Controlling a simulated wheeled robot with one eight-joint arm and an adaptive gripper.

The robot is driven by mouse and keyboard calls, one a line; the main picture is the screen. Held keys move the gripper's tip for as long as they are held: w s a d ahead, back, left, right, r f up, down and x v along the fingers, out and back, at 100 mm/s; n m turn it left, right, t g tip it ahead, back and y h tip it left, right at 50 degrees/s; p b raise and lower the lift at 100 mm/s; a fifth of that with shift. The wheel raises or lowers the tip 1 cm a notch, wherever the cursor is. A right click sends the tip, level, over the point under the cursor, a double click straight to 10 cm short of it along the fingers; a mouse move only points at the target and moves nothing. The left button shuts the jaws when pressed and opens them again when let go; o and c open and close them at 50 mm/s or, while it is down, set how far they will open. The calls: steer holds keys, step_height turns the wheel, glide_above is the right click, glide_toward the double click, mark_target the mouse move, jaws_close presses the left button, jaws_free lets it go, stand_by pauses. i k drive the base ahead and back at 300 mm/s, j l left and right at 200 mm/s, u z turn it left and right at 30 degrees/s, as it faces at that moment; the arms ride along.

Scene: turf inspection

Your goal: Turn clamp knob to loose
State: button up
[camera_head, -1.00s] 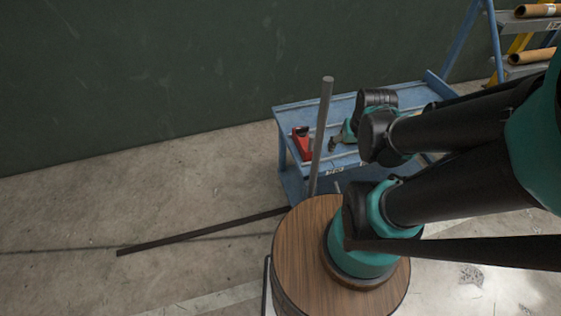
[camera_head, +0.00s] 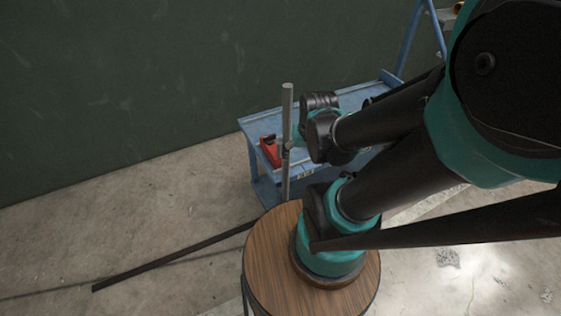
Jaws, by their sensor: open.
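A red object (camera_head: 269,152), perhaps the clamp, sits at the left end of the blue cart's top. It is small in the picture, and I cannot make out a knob or its setting. My gripper (camera_head: 287,146) is a small dark shape at the end of my teal and black wrist, just right of the red object. The grey upright pole crosses in front of it and hides part of it. It is open. I cannot tell whether it touches the red object.
The blue cart (camera_head: 252,127) stands by a dark green wall (camera_head: 120,80). A grey pole (camera_head: 287,104) rises before it. A dark bar (camera_head: 170,259) lies along the floor at left. Bare concrete floor (camera_head: 140,215) is free at left.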

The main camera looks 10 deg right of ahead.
mark_target(270, 139)
steer(key=i+l, duration=0.1)
steer(key=l, duration=0.35)
steer(key=i+l, duration=0.1)
steer(key=l, duration=0.35)
steer(key=i+l, duration=0.1)
steer(key=l, duration=0.4)
steer(key=i+l, duration=0.1)
steer(key=l, duration=0.35)
